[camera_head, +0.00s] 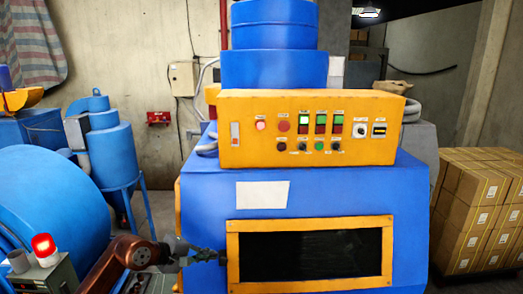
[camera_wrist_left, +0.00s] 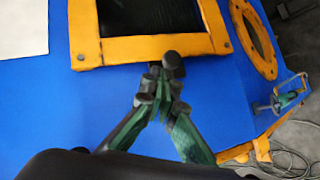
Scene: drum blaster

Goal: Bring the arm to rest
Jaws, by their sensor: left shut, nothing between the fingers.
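My left arm comes in from the lower left in the head view, with its left gripper (camera_head: 222,257) in front of the blue drum blaster (camera_head: 205,205). The gripper is beside the left edge of the orange window frame (camera_head: 310,224). In the left wrist view the gripper (camera_wrist_left: 170,68) is shut and empty, its fingertips meeting near the lower edge of the orange frame (camera_wrist_left: 175,47). I cannot tell whether the fingertips touch the machine. My right gripper is in neither view.
The orange control panel (camera_head: 310,130) with buttons and switches sits above the window. A red lamp on a box (camera_head: 43,245) stands at the lower left, near my arm. Stacked cardboard boxes (camera_head: 480,210) stand at the right. Hoses (camera_wrist_left: 285,162) lie on the floor.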

